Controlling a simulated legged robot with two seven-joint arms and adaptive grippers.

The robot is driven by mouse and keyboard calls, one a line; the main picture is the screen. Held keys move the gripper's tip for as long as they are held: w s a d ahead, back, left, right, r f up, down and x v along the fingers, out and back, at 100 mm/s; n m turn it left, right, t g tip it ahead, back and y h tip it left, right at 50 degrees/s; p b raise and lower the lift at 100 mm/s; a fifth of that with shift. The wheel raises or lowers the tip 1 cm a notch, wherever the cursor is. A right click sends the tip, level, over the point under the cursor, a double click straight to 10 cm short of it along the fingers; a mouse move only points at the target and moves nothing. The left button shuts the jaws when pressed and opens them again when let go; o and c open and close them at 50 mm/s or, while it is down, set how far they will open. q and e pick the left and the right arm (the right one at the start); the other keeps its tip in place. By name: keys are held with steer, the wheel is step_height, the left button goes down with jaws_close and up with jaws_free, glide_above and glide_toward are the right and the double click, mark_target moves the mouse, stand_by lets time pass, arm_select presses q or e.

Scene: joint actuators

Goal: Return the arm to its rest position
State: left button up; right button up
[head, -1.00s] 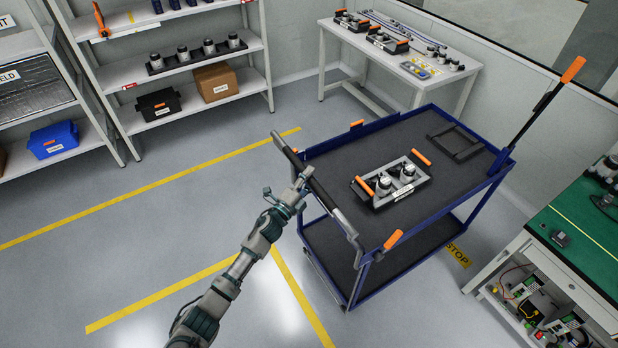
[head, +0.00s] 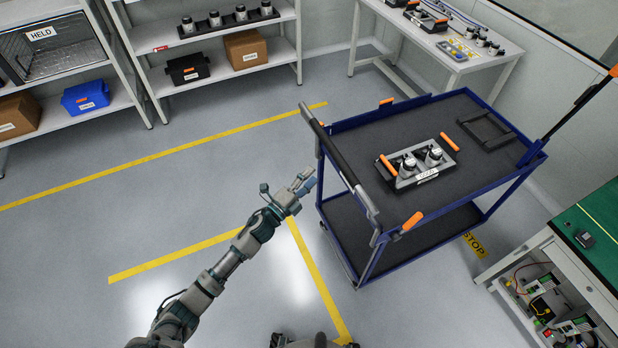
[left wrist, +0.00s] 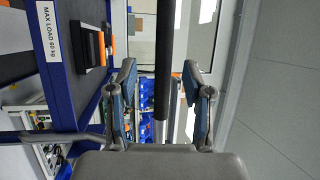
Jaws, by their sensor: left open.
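My left arm (head: 222,272) reaches up from the bottom of the head view. Its gripper (head: 304,182) is open and empty, just left of the blue cart's black push handle (head: 340,160), with a small gap to it. In the left wrist view the open fingers (left wrist: 159,82) stand apart, and the dark handle bar (left wrist: 164,60) shows between them, beyond the fingertips. My right gripper is not seen.
The blue cart (head: 360,122) carries a tray with two cylindrical parts (head: 418,165) and an empty black frame (head: 484,128). Shelves (head: 225,70) stand at the back left and a green-topped bench (head: 598,222) at right. The floor left of the cart is clear.

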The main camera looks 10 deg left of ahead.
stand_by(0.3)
arm_select(q)
steer(key=s+a+f+n+g+y, duration=0.15)
steer(key=a+f+n+y, duration=0.3)
steer(key=f, duration=0.75)
steer(key=s+a+f+n+g+y, duration=0.1)
steer(key=s+a+f+n+y, duration=0.25)
steer(key=f, duration=0.95)
steer(key=s+a+f+n+g+y, duration=0.1)
steer(key=s+a+f+n+g, duration=0.15)
steer(key=s+f, duration=0.4)
steer(key=s+a+f+n+g+y, duration=0.1)
steer(key=s+a+f+n, duration=0.25)
steer(key=f, duration=0.65)
steer(key=s+f+n+g, duration=0.2)
steer(key=s+f, duration=0.4)
steer(key=s, duration=0.7)
steer(key=s+a+f+n+g+y, duration=0.1)
steer(key=s+f+n+g, duration=0.2)
steer(key=s, duration=1)
steer(key=s+a+f+n+g, duration=0.1)
steer(key=s+f+g, duration=0.3)
steer(key=s+f, duration=0.5)
steer(key=s+n, duration=0.1)
steer(key=s, duration=0.3)
steer(key=shift+s+a+f+n+y, duration=0.15)
steer(key=shift+s+a+n+y, duration=0.05)
steer(key=shift+n+y, duration=0.2)
